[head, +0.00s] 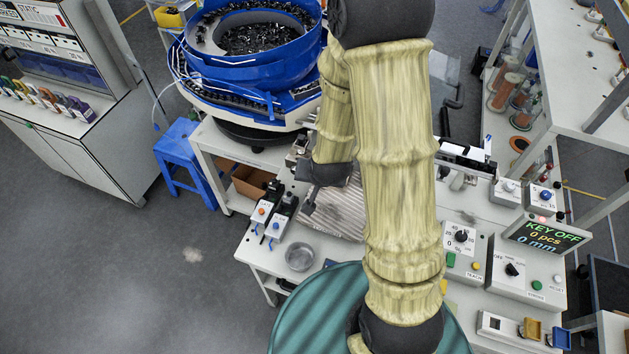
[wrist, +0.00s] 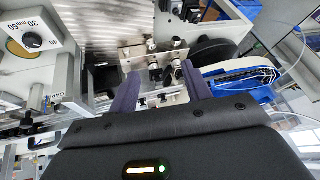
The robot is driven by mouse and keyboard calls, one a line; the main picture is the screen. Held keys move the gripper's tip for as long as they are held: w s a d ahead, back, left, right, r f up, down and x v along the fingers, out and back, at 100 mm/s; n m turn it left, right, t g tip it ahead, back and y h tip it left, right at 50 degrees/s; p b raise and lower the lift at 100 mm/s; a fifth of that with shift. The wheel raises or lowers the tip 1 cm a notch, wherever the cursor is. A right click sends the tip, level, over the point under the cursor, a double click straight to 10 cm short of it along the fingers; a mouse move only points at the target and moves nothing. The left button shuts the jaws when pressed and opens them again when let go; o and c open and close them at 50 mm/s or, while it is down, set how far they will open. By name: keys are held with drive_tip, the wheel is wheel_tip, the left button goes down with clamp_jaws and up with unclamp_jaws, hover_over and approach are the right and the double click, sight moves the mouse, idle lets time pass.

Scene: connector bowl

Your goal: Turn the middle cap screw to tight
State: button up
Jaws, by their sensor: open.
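In the wrist view, a shiny metal bracket (wrist: 135,54) carries several small knobs or screws in dark and silver. One dark-topped screw (wrist: 154,66) shows near the middle, between my fingers; I cannot tell for sure which one is the middle cap screw. My gripper (wrist: 160,70) is open, its two dark fingers apart on either side of these screws, with nothing visibly held. I cannot tell how far the fingertips are from the screws. In the head view my gripper (head: 309,206) hangs over the ribbed metal plate (head: 338,215), and my arm hides the screws.
A blue bowl feeder (head: 255,60) stands behind, left of my arm. A metal dish (head: 299,257) and two small switch boxes (head: 268,219) sit at the bench's left front. A blue stool (head: 186,160) is on the floor.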

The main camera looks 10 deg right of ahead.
drive_tip(key=s+d+r+n+g+b, duration=0.2)
drive_tip(key=s+d+r+n+g, duration=0.1)
drive_tip(key=s+r, duration=0.5)
drive_tip(key=shift+s+d+r+n, duration=0.15)
drive_tip(key=shift+s+r+n, duration=0.3)
drive_tip(key=shift+s, duration=0.45)
drive_tip(key=shift+f, duration=0.1)
drive_tip(key=shift+c, duration=1.1)
drive_tip(key=shift+w, duration=0.1)
drive_tip(key=shift+c, duration=0.3)
